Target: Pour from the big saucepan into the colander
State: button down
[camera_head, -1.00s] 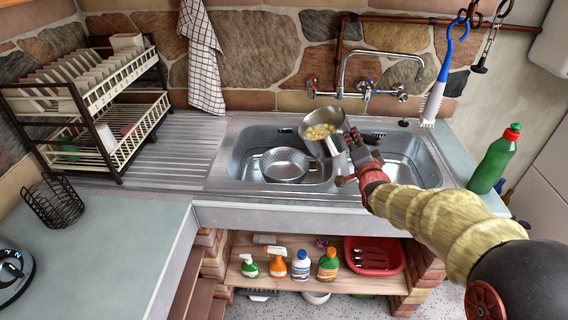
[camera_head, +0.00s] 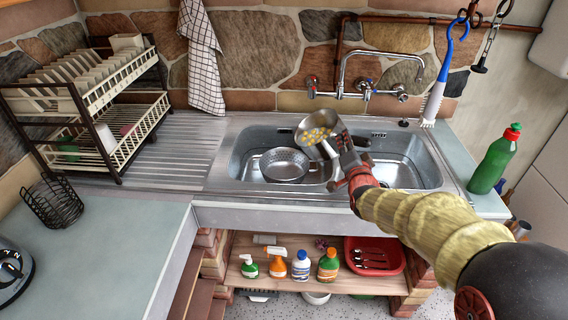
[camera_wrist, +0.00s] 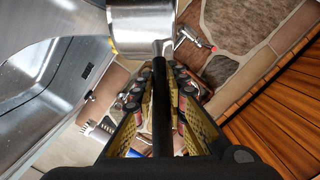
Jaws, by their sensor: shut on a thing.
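The big saucepan (camera_head: 315,130) is held above the sink, tilted toward the left, with yellow pieces showing inside it. My gripper (camera_head: 352,163) is shut on its dark handle. In the wrist view the handle (camera_wrist: 160,95) runs between the fingers of my gripper (camera_wrist: 165,90) to the metal saucepan body (camera_wrist: 142,32). The colander (camera_head: 284,168), a perforated metal bowl, sits in the left sink basin, below and left of the saucepan. The saucepan and the colander are apart. No pieces show clearly in the colander.
The tap (camera_head: 368,85) stands behind the saucepan. A dish rack (camera_head: 95,110) stands at the left, with the ribbed drainboard (camera_head: 175,150) between. A green bottle (camera_head: 494,160) stands on the right counter, and a blue-handled brush (camera_head: 437,85) hangs nearby.

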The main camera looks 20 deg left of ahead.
aim_at(322, 141)
jog(key=shift+s+a+r+n+t, duration=0.15)
jog(key=shift+s+a+n, duration=0.1)
jog(key=shift+a+n, duration=0.35)
jog(key=shift+s+a+r+n+t, duration=0.1)
jog(key=shift+s+a+r+n, duration=0.15)
jog(key=shift+a+n, duration=0.4)
jog(key=shift+s+a+r+n+t, duration=0.1)
jog(key=shift+s+a+n, duration=0.3)
jog(key=shift+a, duration=0.3)
dwell(2.3)
jog(key=shift+s+a+f+n+p, duration=0.15)
jog(key=shift+s+a+n+p, duration=0.15)
jog(key=shift+a+n+p, duration=0.5)
jog(key=shift+s+a+f+n+p, duration=0.1)
jog(key=shift+s+a+n+p, duration=0.2)
jog(key=shift+a+n+p, duration=0.4)
dwell(2.2)
